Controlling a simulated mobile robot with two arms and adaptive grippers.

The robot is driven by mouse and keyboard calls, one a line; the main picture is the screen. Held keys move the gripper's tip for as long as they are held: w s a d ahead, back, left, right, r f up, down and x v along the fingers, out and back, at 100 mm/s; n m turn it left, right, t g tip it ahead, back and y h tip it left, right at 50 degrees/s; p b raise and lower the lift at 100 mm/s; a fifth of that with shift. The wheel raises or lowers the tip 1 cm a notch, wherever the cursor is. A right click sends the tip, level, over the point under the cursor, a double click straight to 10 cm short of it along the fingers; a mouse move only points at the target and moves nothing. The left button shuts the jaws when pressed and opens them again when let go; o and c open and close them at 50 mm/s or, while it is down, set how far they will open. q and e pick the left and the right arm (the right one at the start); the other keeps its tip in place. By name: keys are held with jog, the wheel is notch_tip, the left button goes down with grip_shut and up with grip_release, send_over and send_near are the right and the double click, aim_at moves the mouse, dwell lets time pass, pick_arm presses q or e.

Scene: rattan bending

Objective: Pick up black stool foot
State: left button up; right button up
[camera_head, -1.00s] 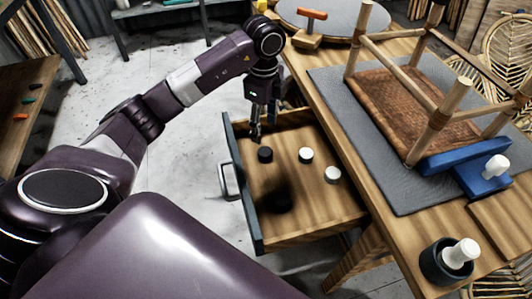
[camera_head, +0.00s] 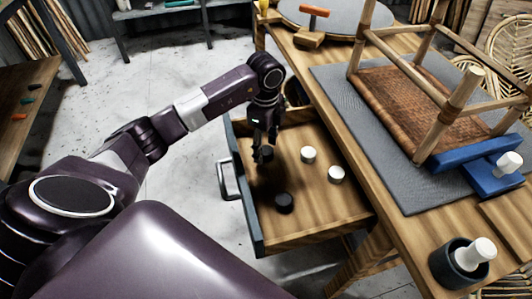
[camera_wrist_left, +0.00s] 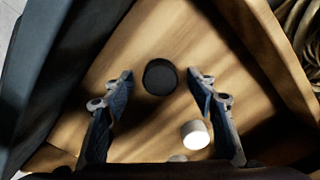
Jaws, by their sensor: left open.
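In the head view, a short round black stool foot (camera_head: 284,203) lies in the open drawer, near its front panel. A second black foot (camera_head: 266,154) sits farther back, partly hidden by my left gripper (camera_head: 261,153). My left gripper points down over the drawer, open and empty. In the left wrist view, one black foot (camera_wrist_left: 160,76) shows between and just beyond the spread fingertips (camera_wrist_left: 160,88); I cannot tell whether they touch it. My right gripper is not in view.
Two white feet (camera_head: 308,155) (camera_head: 336,174) lie in the wooden drawer (camera_head: 315,215), right of the black ones. The drawer's dark front panel (camera_head: 243,190) and side walls surround them. The workbench (camera_head: 400,225) holds an upturned rattan stool (camera_head: 425,110) and a blue clamp (camera_head: 480,170).

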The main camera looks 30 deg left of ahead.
pick_arm(q)
jog(key=c, duration=1)
jog(key=shift+r, duration=0.1)
